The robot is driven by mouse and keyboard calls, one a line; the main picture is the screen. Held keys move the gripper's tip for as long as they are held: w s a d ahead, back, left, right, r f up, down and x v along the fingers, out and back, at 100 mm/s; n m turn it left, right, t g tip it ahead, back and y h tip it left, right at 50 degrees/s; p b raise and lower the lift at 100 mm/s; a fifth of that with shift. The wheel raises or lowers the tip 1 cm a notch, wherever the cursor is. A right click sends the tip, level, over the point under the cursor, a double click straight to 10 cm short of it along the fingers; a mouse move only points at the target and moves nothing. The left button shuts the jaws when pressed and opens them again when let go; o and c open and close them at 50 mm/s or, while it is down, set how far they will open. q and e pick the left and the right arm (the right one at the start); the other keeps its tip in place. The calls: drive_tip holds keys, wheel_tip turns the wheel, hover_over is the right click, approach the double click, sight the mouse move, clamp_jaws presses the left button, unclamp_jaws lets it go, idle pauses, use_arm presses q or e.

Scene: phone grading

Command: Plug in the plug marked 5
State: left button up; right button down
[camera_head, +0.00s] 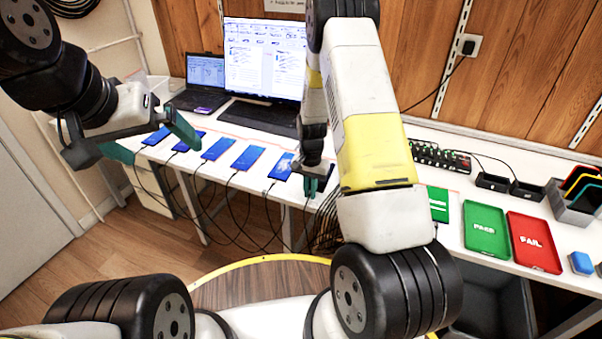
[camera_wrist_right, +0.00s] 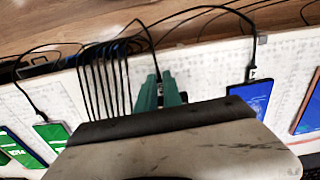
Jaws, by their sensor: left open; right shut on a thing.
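My right gripper (camera_head: 316,182) is at the table's front edge, just right of the rightmost visible blue phone in the row (camera_head: 281,166). In the right wrist view its green fingers (camera_wrist_right: 159,92) are shut on a cable end, whose black cable (camera_wrist_right: 153,55) runs up from between them. The plug itself is mostly hidden by the fingers, and no number 5 can be read. A blue phone (camera_wrist_right: 250,97) beside the fingers has a cable plug (camera_wrist_right: 252,73) at its edge. My left gripper (camera_head: 150,142) is open and empty above the left end of the phone row.
Several black cables (camera_wrist_right: 105,75) hang together beside the right fingers. A green-screened phone (camera_head: 438,204), a green PASS tray (camera_head: 487,232) and a red FAIL tray (camera_head: 534,241) lie to the right. A laptop (camera_head: 204,75) and monitor (camera_head: 262,60) stand behind the phones.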

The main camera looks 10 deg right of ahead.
sight(309, 197)
idle(0.8)
drive_tip(key=c, duration=1.4)
unclamp_jaws()
drive_tip(key=shift+c, duration=0.2)
drive_tip(key=shift+s+a+r, duration=0.15)
drive_tip(key=shift+s+r, duration=0.05)
drive_tip(key=shift+r, duration=1.05)
drive_tip(key=shift+s+a+r, duration=0.1)
drive_tip(key=shift+s+r, duration=0.1)
drive_tip(key=shift+r, duration=1.05)
